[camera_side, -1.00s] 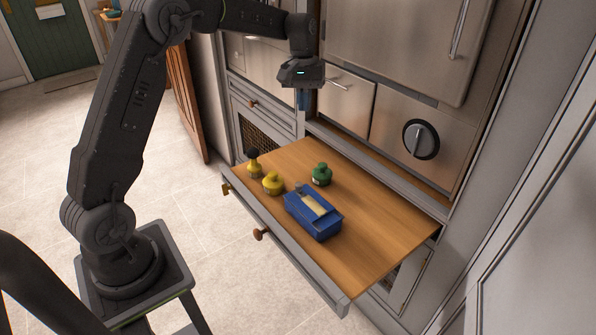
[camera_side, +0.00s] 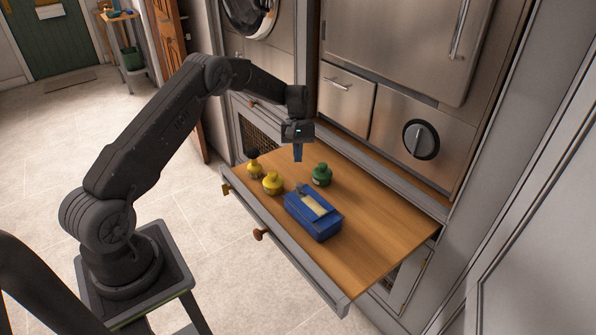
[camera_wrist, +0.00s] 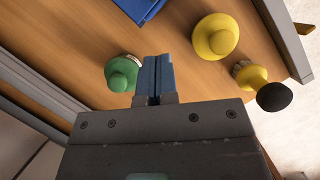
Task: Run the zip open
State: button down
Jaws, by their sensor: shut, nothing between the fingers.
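The blue case (camera_side: 314,222) lies on the wooden pull-out board, with a cream strip along its top. I cannot make out a zip or its pull tab at this size. Only one corner of the case (camera_wrist: 140,8) shows at the top of the wrist view. My gripper (camera_side: 298,158) points down above the back of the board, behind the case and apart from it. Its blue fingers (camera_wrist: 154,76) are shut together with nothing between them.
The board's right part (camera_side: 385,230) is clear. Steel cabinet fronts (camera_side: 350,100) rise behind.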

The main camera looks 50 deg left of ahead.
jog(key=shift+s+d+f, duration=0.35)
jog(key=shift+s+d, duration=0.15)
jog(key=shift+d, duration=0.15)
jog(key=shift+s+d+f, duration=0.4)
jog(key=shift+s+d, duration=0.05)
jog(key=shift+d, duration=0.25)
jog(key=shift+s+d+f, duration=0.35)
jog(key=shift+s+d, duration=0.15)
jog(key=shift+d, duration=0.15)
send_over(321, 210)
jog(key=w+a, duration=0.1)
jog(key=a, duration=0.1)
jog(key=shift+d, duration=0.2)
jog(key=shift+w+a, duration=0.1)
